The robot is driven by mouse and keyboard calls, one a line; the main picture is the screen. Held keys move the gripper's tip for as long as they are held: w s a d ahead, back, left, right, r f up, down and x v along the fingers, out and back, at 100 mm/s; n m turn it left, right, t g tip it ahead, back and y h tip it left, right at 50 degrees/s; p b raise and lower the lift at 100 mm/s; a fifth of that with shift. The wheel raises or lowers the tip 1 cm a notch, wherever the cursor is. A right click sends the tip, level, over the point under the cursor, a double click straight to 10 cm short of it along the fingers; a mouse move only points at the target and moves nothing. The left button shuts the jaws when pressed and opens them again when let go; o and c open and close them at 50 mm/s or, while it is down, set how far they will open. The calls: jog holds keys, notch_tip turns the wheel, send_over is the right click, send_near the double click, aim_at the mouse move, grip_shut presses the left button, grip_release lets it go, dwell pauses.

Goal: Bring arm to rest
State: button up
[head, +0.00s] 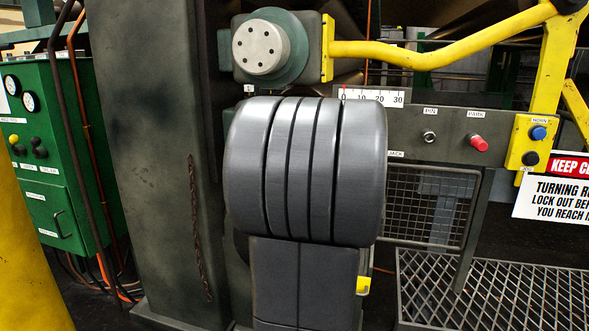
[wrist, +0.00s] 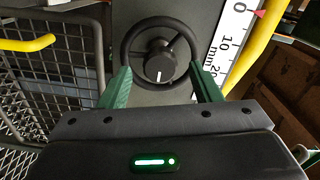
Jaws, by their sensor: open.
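My gripper (wrist: 160,75) shows in the wrist view with its two green fingers spread apart and nothing held between them. Its tips are at the left and right of the lower part of a black handwheel (wrist: 126,42) with a round centre knob bearing a white mark. I cannot tell whether the fingers touch the wheel rim. In the head view, my dark grey arm (head: 305,170) fills the middle and hides my gripper and the handwheel.
A grey panel (head: 455,125) carries a red button (head: 478,143) under a PARK label. A yellow rail (head: 440,55) crosses above it. A mm scale (wrist: 232,45) lies right of the wheel. A mesh guard (head: 425,205) and grating (head: 500,290) are at lower right; a green cabinet (head: 60,190) stands left.

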jog(key=shift+x, duration=0.85)
jog(key=p+v, duration=0.1)
jog(key=v, duration=1.3)
jog(key=w+d+n+p, duration=0.2)
jog(key=w+n, duration=0.4)
jog(key=n, duration=0.3)
jog(key=w+d+n+p, duration=0.2)
jog(key=w+n+p, duration=0.1)
jog(key=w+n, duration=0.4)
jog(key=shift+w+n, duration=0.2)
jog(key=shift+n, duration=1.2)
